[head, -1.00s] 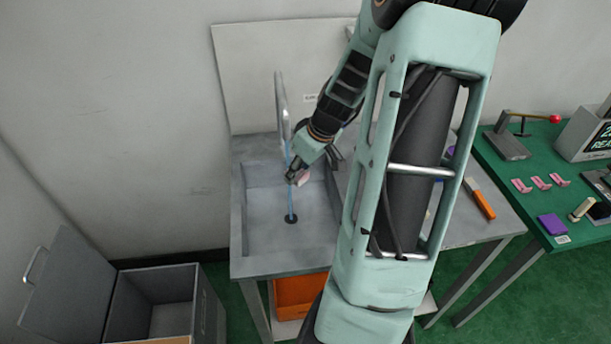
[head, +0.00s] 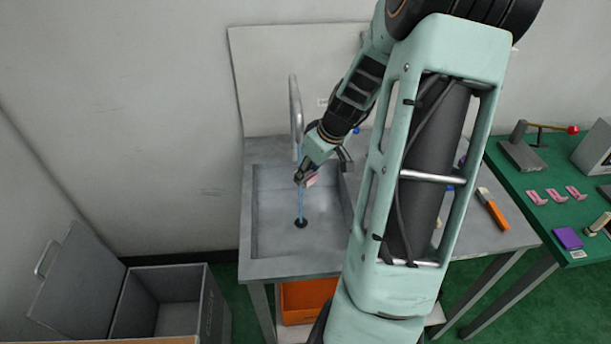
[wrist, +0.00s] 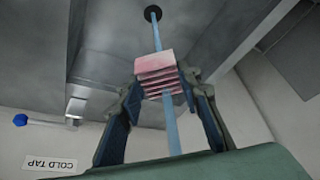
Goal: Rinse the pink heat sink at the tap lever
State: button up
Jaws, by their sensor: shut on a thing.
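My gripper (head: 304,178) is over the sink basin (head: 270,240), shut on the pink heat sink (wrist: 155,70). In the wrist view the finned pink block sits between my two fingertips. A small part of it (head: 313,180) shows beside the fingers in the head view. A blue stream of water (head: 301,205) runs from the tap spout (head: 296,110) to the drain. In the wrist view the stream (wrist: 171,125) meets the heat sink and continues beyond it. The blue-ended tap lever (wrist: 21,120) shows beside the COLD TAP label; in the head view my arm partly hides it.
A green table (head: 520,190) on the right holds several pink parts, a purple block (head: 568,238) and a red-knobbed lever (head: 573,130). An orange-handled tool (head: 493,210) lies on the counter. An open grey bin (head: 165,300) stands at lower left.

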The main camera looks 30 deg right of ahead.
jog(key=shift+d, duration=0.45)
jog(key=shift+a, duration=0.2)
jog(key=shift+a+b, duration=0.4)
jog(key=shift+d, duration=0.2)
jog(key=shift+d, duration=0.4)
jog(key=shift+a+b, duration=0.2)
jog(key=shift+b, duration=0.1)
jog(key=shift+a, duration=0.4)
